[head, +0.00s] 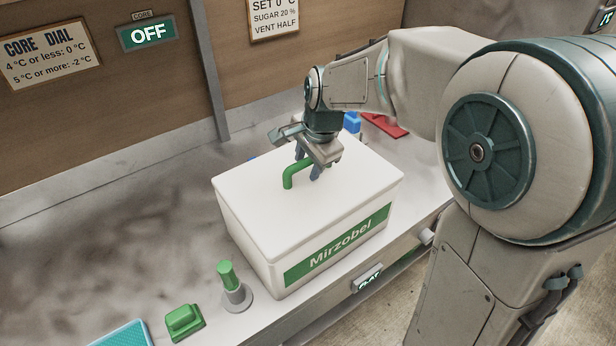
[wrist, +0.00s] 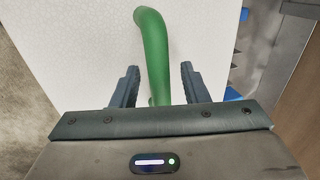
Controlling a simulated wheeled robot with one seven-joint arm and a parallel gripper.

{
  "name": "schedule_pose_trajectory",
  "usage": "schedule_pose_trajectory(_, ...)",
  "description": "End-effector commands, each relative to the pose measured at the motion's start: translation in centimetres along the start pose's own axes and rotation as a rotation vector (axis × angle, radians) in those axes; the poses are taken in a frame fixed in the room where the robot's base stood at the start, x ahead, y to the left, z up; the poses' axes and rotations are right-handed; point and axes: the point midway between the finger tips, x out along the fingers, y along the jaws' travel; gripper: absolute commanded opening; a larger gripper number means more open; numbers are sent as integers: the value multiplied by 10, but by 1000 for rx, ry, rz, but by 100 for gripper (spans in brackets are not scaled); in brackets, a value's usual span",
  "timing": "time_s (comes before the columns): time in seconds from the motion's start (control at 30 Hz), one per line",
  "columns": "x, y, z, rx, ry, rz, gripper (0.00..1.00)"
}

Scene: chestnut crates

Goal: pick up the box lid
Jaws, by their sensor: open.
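The box lid (head: 270,207) is white and lies flat on top of a white box (head: 255,245) with a green "Mirzobel" label. A green arched handle (head: 289,178) stands up from the lid. My gripper (head: 307,172) is above the lid at the handle. In the wrist view, the green handle (wrist: 153,40) runs between the two open fingers of my gripper (wrist: 158,85), with a gap on each side. The white lid surface (wrist: 90,45) fills much of that view. My gripper hides the far end of the handle in the head view.
In front of the box stand a green peg in a grey base (head: 234,290), a green block (head: 185,322) and a blue tray (head: 124,336). A red item (head: 384,125) and a blue item (head: 352,122) lie behind. The counter left of the box (head: 110,235) is clear.

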Motion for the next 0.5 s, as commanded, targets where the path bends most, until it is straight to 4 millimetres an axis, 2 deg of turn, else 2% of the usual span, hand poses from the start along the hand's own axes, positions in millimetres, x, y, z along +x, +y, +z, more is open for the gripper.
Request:
schedule_pose_trajectory(0.17,0,0,0,0,0,-1,41)
schedule_pose_trajectory(0.2,0,0,0,0,0,-1,35)
schedule_pose_trajectory(0.33,0,0,0,0,1,-1,0)
schedule_pose_trajectory(0.5,0,0,0,0,1,-1,0)
